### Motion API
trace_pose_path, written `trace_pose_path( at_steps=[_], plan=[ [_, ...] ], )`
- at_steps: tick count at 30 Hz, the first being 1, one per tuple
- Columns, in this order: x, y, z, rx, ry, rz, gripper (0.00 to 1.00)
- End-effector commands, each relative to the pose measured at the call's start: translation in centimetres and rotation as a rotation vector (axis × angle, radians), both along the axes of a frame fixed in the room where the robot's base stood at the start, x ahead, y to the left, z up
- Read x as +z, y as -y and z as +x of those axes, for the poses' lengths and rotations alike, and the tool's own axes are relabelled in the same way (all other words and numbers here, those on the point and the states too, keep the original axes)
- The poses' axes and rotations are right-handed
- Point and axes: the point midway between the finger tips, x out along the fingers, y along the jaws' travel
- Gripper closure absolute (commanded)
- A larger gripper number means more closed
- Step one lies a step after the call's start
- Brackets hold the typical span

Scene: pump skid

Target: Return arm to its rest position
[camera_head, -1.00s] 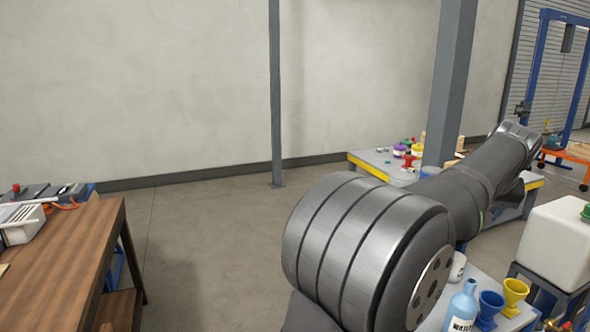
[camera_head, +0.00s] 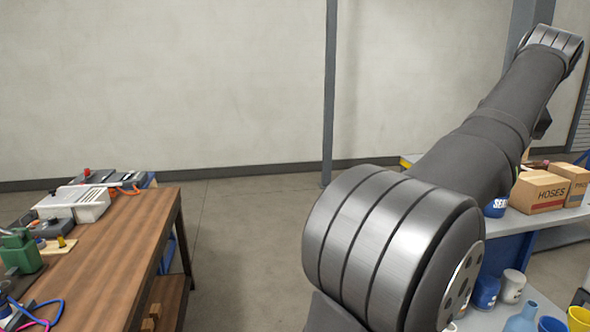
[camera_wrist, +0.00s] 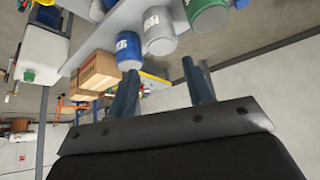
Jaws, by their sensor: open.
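My gripper shows in the wrist view (camera_wrist: 160,85), with its two dark blue-grey fingers spread apart and nothing between them. It is open and empty. The wrist picture looks tilted and nearly upside down, with cans and a shelf beyond the fingers. In the head view my arm reaches from the lower middle up to the upper right. The gripper itself is out of sight there.
A wooden workbench (camera_head: 115,255) with tools, a white tray and a green device (camera_head: 20,250) stands at the left. A grey shelf at the right bears cardboard boxes (camera_head: 540,190) and several cans. A steel post (camera_head: 330,90) stands behind. Floor between bench and arm is clear.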

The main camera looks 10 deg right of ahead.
Motion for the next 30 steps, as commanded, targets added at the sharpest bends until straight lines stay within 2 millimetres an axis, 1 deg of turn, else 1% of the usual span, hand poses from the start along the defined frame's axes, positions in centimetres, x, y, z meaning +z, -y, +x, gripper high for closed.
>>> trace_pose_path(
  at_steps=[1, 6, 12, 18, 25, 26, 30],
  plan=[
    [0.7, -0.7, 0.5, 0.020, 0.001, -0.001, 0.53],
    [2.6, -2.9, 1.6, 0.078, 0.000, -0.001, 0.53],
    [4.0, -4.8, 2.6, 0.126, 0.000, 0.000, 0.53],
    [4.4, -5.5, 3.0, 0.143, -0.002, 0.000, 0.53],
    [4.4, -5.5, 3.0, 0.143, -0.002, 0.000, 0.53],
    [4.4, -5.5, 3.0, 0.143, -0.002, 0.000, 0.49],
    [4.4, -5.5, 3.0, 0.143, -0.001, -0.001, 0.22]
  ],
)
